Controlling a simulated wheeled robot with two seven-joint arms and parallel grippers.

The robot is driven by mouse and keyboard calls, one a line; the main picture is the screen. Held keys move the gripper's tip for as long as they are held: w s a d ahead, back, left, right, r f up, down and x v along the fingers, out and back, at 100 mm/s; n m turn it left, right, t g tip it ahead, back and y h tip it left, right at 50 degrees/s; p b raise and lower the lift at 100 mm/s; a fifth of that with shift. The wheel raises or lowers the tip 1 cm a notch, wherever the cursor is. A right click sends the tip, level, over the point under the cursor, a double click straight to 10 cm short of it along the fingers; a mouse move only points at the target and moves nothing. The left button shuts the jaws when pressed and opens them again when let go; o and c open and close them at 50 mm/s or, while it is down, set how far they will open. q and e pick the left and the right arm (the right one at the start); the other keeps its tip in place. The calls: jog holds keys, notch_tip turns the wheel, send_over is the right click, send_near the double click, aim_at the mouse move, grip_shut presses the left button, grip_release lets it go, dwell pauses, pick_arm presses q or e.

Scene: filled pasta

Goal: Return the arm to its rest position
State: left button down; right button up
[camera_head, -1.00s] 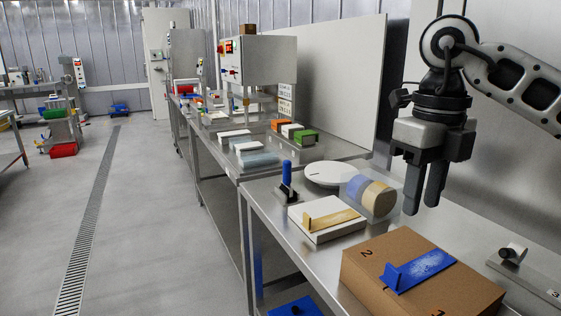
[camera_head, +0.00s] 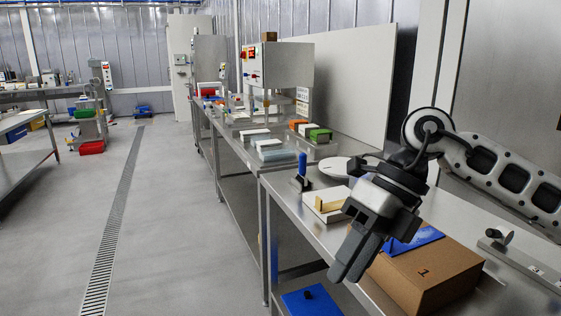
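My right arm comes in from the right, and its gripper (camera_head: 350,262) points down and to the left, at the front edge of the steel table (camera_head: 285,205). Its two fingers lie side by side in this view, so I cannot tell how far apart they are. I see nothing held between them. My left gripper is not in view. The gripper partly covers a cardboard box (camera_head: 425,285) with a blue flat piece (camera_head: 420,238) on top, and a white box (camera_head: 318,213) with a yellow piece on it.
A blue-handled tool (camera_head: 302,170) and a white disc (camera_head: 335,166) are behind the gripper. A small metal fixture (camera_head: 510,257) is at the right.

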jog(key=s+a+m+g+y, duration=0.2)
jog(key=s+a+m+y, duration=0.3)
jog(key=a+y, duration=0.85)
jog(key=w+d+f+m+t+h, duration=0.4)
jog(key=f+m+t, duration=0.3)
jog(key=m+t, duration=0.55)
jog(key=w+d+f+m+t+h, duration=0.2)
jog(key=d+f+m+t+h, duration=0.3)
jog(key=m+t, duration=0.75)
jog(key=s+d+f+m+g+h, duration=0.2)
jog(key=s+d+f+m+g, duration=0.1)
jog(key=f, duration=0.4)
jog(key=s+d+f+m+g+h, duration=0.2)
jog(key=s+d+f+m+g, duration=0.1)
jog(key=f, duration=0.4)
jog(key=s+d+f+m+g+h, duration=0.3)
jog(key=s+f+m, duration=0.1)
jog(key=s+f, duration=0.3)
jog(key=shift+d+m+g, duration=0.15)
jog(key=shift+m+g, duration=0.25)
